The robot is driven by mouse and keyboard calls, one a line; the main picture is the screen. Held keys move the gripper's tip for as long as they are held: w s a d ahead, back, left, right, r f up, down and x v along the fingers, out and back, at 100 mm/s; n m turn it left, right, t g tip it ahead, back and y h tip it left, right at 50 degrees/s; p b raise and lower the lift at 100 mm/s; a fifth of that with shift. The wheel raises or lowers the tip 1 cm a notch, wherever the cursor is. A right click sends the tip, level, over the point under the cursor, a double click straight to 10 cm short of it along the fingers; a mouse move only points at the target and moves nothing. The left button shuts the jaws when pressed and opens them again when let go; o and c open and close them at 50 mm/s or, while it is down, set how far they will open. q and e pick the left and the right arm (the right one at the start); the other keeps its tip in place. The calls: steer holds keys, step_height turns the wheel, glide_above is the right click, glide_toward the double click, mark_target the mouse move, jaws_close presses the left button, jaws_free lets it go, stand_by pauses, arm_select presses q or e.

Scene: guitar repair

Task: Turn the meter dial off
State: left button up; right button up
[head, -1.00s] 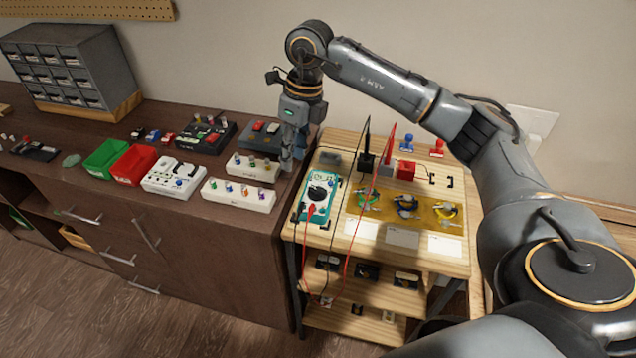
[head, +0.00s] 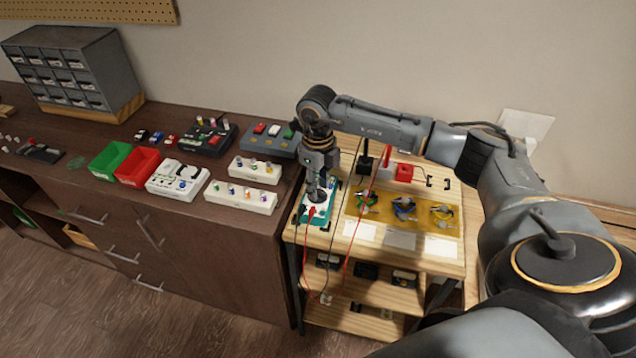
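The teal and white meter (head: 318,214) lies on the left side of the light wooden bench (head: 420,262). Red and black leads run from it. My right gripper (head: 317,192) points down directly over the meter and covers its dial and display. The fingers are close together at the dial's place, but I cannot tell whether they touch or grip it. The dial's setting is hidden. My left gripper is not in view.
A yellow mat (head: 404,211) with several colored parts lies right of the meter. Red and black upright probes (head: 381,148) stand behind. The dark cabinet (head: 232,225) at left bears a red bin (head: 137,166), a green bin (head: 109,160) and several pedal-like boxes.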

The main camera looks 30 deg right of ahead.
steer(key=shift+f, duration=0.5)
steer(key=shift+c, duration=0.2)
jaws_close()
